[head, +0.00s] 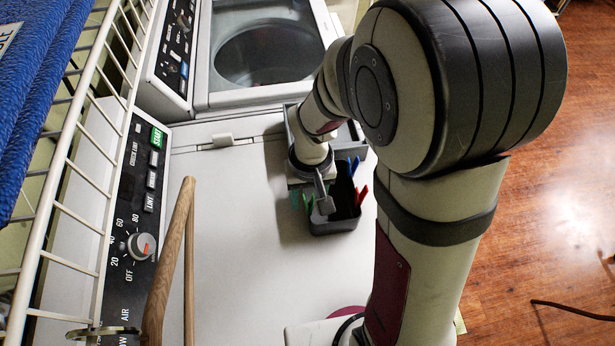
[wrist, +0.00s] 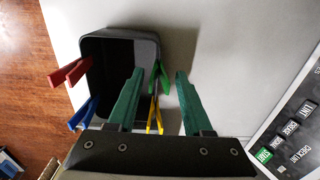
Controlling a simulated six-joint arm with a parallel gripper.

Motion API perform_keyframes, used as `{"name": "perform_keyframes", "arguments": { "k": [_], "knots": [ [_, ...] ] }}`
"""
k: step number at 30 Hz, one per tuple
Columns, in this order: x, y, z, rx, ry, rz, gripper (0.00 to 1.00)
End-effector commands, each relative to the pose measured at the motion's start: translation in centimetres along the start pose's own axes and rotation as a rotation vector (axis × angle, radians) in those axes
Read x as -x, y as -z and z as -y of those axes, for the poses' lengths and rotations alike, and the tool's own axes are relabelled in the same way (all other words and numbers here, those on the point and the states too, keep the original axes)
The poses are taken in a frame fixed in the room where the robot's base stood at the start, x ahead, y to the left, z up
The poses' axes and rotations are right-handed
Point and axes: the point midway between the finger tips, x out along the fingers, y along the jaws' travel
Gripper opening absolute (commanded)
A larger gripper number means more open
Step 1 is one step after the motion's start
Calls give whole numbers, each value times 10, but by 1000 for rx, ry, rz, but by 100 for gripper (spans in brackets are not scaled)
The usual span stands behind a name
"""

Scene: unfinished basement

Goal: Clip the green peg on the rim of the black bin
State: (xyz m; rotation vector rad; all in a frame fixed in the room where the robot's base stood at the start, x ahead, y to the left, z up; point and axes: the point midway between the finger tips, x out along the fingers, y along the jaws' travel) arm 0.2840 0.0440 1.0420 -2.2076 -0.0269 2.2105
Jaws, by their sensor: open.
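The black bin (wrist: 120,36) stands open on the white machine top, and its dark inside shows in the wrist view. It also shows in the head view (head: 336,226), partly behind my gripper. The green peg (wrist: 158,78) sits at the bin's right rim in the wrist view, looking clipped on it. It shows small in the head view (head: 308,203). My gripper (wrist: 161,73) is open, its two teal fingers on either side of the green peg, with a visible gap to the right finger. Whether the left finger touches the peg, I cannot tell.
A red peg (wrist: 70,73), a blue peg (wrist: 83,115) and a yellow peg (wrist: 155,117) are at other parts of the bin's rim. A grey tray (head: 297,130) lies behind my wrist. The middle top is clear.

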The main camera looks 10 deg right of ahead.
Motion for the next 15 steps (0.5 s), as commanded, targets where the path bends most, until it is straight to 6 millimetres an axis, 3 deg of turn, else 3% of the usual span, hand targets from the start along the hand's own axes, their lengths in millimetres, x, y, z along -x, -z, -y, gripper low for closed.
{"name": "perform_keyframes", "arguments": {
  "k": [5, 15],
  "knots": [
    [32, 2, 0, 0, 1, -8, 50],
    [129, 1, 0, -1, 1, -8, 50]
  ]
}}
